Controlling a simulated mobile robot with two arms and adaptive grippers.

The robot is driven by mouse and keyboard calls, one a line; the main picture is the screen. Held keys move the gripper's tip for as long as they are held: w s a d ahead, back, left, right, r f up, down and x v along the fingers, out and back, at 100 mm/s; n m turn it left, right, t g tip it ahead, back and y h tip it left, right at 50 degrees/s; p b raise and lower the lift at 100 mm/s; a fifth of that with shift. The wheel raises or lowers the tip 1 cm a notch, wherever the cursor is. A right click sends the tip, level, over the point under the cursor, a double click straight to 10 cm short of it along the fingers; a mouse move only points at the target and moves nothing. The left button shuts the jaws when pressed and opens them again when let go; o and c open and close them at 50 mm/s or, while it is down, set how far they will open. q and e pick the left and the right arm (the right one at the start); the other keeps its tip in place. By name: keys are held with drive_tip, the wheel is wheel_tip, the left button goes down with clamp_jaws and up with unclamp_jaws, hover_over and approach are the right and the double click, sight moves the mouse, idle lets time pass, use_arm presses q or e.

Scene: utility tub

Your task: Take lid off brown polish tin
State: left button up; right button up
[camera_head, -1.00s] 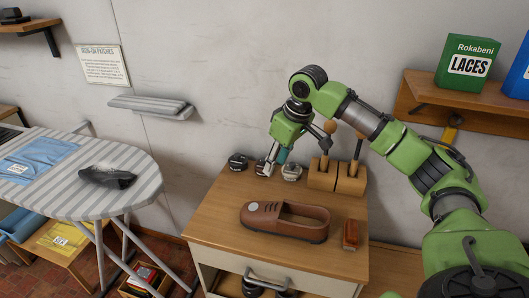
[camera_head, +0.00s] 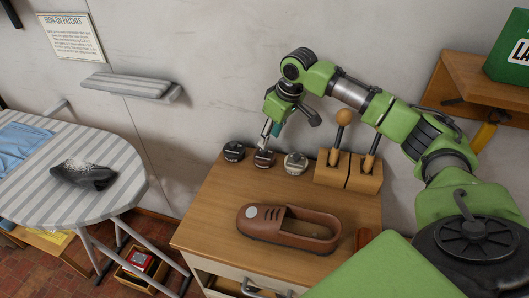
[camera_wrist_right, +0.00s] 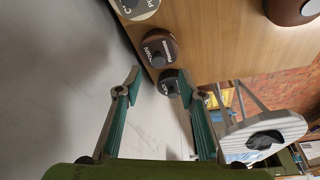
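The brown polish tin (camera_head: 264,158) stands on the wooden cabinet top between a black tin (camera_head: 233,151) and a pale-lidded tin (camera_head: 295,163). Its round dark-brown lid is on. My right gripper (camera_head: 267,141) is just above and behind the brown tin. In the right wrist view the brown tin (camera_wrist_right: 158,47) lies just beyond my right gripper's fingertips (camera_wrist_right: 158,81). The fingers are spread apart with nothing between them. The black tin (camera_wrist_right: 168,80) shows near one fingertip; I cannot tell how far apart they are. My left gripper is not in view.
A brown shoe (camera_head: 290,230) lies in front of the tins. The wall (camera_head: 210,80) is close behind. An ironing board (camera_head: 110,197) is at the left, a shelf (camera_head: 478,85) at the right.

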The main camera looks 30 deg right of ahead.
sight(266, 149)
drive_tip(key=p+x, duration=0.1)
drive_tip(key=x, duration=0.5)
drive_tip(key=shift+w+d+f, duration=0.1)
drive_tip(key=shift+w+f, duration=0.1)
drive_tip(key=shift+f, duration=0.1)
drive_tip(key=c, duration=0.9)
